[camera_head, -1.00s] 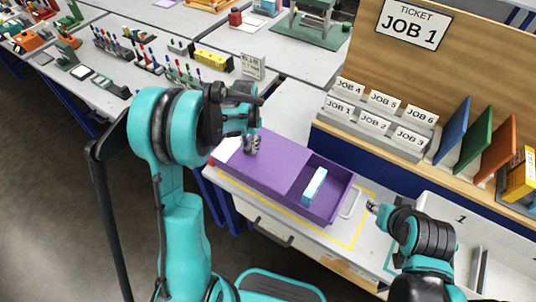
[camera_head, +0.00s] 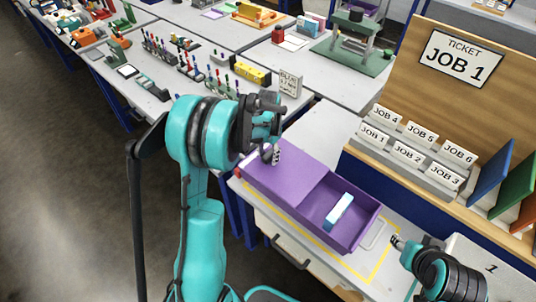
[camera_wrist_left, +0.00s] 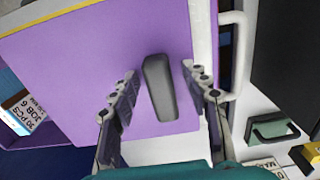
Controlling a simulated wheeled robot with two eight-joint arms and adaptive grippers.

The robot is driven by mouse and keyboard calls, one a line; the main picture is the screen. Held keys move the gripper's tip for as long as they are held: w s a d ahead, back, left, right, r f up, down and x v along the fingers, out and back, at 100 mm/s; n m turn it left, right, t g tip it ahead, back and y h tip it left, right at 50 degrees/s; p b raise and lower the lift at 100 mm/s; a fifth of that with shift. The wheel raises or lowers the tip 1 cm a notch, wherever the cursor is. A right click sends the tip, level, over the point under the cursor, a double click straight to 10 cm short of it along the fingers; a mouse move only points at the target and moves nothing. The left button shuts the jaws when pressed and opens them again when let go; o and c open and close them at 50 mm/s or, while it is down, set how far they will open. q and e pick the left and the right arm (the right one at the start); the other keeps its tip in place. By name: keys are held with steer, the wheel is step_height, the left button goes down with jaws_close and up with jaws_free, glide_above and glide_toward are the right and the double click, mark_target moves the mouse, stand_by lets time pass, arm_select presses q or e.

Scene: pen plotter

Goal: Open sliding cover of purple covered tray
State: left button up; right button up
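The purple tray (camera_head: 362,238) lies on the workbench with its right part uncovered. A blue and white box (camera_head: 338,211) stands in that part. The flat purple cover (camera_head: 292,183) lies over the left part. My left gripper (camera_head: 272,156) is at the cover's far left end. In the left wrist view, a dark grip (camera_wrist_left: 160,88) on the purple cover (camera_wrist_left: 70,75) stands between the spread fingers of my left gripper (camera_wrist_left: 165,100), with gaps on both sides. My right gripper (camera_head: 398,243) is near the tray's right end, too small to read.
A yellow outline (camera_head: 380,262) marks the bench around the tray. A pale wire handle (camera_head: 376,233) is at the tray's right end. The job card rack (camera_head: 405,170) stands behind. A drawer handle (camera_head: 290,258) sticks out in front.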

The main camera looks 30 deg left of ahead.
arm_select(q)
steer(key=shift+r, duration=0.15)
step_height(320, 180, up, 12)
stand_by(0.4)
stand_by(0.3)
steer(key=s+d+r+n+t, duration=0.1)
steer(key=s+d+r+t, duration=0.15)
steer(key=s, duration=0.25)
steer(key=s+d+r+t, duration=0.1)
steer(key=s+d+r, duration=0.1)
steer(key=s+d, duration=0.25)
steer(key=s+d+f+n+t+b, duration=0.1)
steer(key=s+d+f+n+t, duration=0.1)
steer(key=s, duration=0.8)
steer(key=d+f+t, duration=0.1)
steer(key=d, duration=0.1)
steer(key=shift+s+d+t, duration=0.3)
steer(key=shift+s+t, duration=0.05)
steer(key=shift+s, duration=0.05)
